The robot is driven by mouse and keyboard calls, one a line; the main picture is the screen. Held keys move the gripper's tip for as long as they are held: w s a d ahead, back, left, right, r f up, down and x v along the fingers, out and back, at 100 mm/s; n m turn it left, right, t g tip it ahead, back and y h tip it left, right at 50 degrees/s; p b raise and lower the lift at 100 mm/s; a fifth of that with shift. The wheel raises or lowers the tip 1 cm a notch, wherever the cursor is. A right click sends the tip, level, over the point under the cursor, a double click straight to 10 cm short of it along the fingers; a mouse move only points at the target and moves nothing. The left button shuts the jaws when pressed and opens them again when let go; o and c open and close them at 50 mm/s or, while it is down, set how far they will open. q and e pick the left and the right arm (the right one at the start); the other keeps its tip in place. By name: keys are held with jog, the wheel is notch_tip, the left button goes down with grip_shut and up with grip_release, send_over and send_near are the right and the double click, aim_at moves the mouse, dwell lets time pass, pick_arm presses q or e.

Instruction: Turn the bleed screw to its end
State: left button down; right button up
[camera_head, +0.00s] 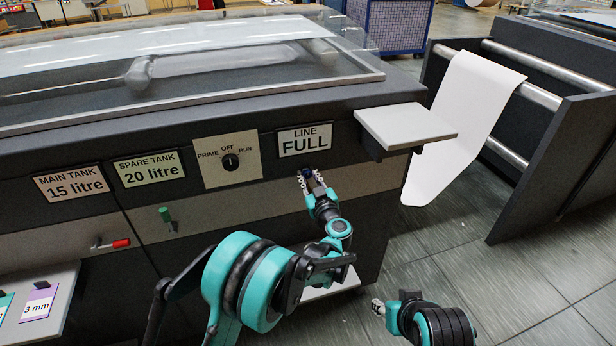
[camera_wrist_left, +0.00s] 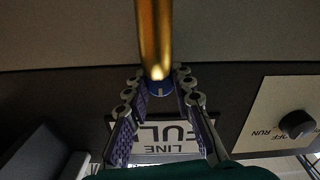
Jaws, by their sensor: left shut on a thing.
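The bleed screw, a small blue knob (camera_head: 307,172), sits on the printer's front panel just below the "LINE FULL" label (camera_head: 304,141). My left gripper (camera_head: 311,181) reaches up to the knob and is shut on it. In the left wrist view the blue knob (camera_wrist_left: 160,89) shows between the two fingers, with a light mark on its face. A brass-coloured tube (camera_wrist_left: 154,40) runs up from beside it there. My right gripper (camera_head: 378,306) is low at the right, away from the panel; its jaw opening is unclear.
A dial (camera_head: 231,162) marked PRIME, OFF, RUN points at OFF. Left of it are tank labels, a green-handled valve (camera_head: 165,214) and a red-handled lever (camera_head: 121,243). A pale shelf (camera_head: 407,126) juts out right of the knob. Floor is clear at the lower right.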

pick_arm(q)
jog(key=c, duration=1.3)
grip_release()
jog(key=shift+s, duration=0.1)
jog(key=v, duration=1.2)
